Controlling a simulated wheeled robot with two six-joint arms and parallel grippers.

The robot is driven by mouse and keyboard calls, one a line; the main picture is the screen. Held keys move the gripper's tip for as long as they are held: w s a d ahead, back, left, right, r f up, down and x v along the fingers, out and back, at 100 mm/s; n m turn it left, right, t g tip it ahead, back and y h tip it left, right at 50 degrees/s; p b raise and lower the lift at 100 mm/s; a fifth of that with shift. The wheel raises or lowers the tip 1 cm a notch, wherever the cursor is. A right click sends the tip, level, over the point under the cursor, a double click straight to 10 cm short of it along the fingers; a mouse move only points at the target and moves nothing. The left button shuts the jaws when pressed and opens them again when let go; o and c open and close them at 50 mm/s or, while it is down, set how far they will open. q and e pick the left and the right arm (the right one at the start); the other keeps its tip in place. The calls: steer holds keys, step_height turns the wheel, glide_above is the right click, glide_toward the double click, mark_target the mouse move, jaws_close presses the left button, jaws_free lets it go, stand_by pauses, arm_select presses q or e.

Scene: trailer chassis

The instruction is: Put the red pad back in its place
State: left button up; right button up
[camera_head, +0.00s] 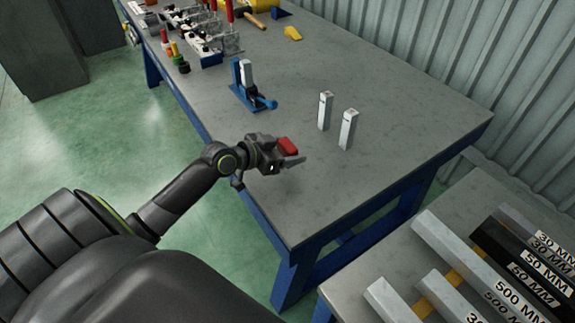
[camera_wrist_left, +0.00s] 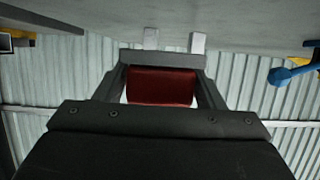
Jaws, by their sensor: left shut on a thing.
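The red pad (camera_head: 287,146) is held between the fingers of my left gripper (camera_head: 289,157), above the front part of the grey workbench. In the left wrist view the red pad (camera_wrist_left: 161,86) fills the space between the fingers of the gripper (camera_wrist_left: 162,64). The left gripper is shut on it. The pad's place cannot be made out for certain in these frames. My right gripper does not show in either view.
Two upright pale blocks (camera_head: 325,111) (camera_head: 348,129) stand on the workbench (camera_head: 395,105) beyond the gripper. A blue clamp-like fixture (camera_head: 249,90) stands farther back. Tools and small parts (camera_head: 202,40) crowd the far left. Labelled bars (camera_head: 470,250) lie on a lower-right table.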

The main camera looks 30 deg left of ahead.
mark_target(287, 171)
arm_select(q)
steer(key=shift+f, duration=2.35)
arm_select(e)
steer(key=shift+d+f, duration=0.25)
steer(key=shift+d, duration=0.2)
arm_select(q)
steer(key=shift+f+b, duration=0.2)
steer(key=shift+b, duration=0.25)
steer(key=o, duration=1.2)
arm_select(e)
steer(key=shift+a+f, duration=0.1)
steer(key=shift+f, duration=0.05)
arm_select(q)
steer(key=shift+r, duration=0.1)
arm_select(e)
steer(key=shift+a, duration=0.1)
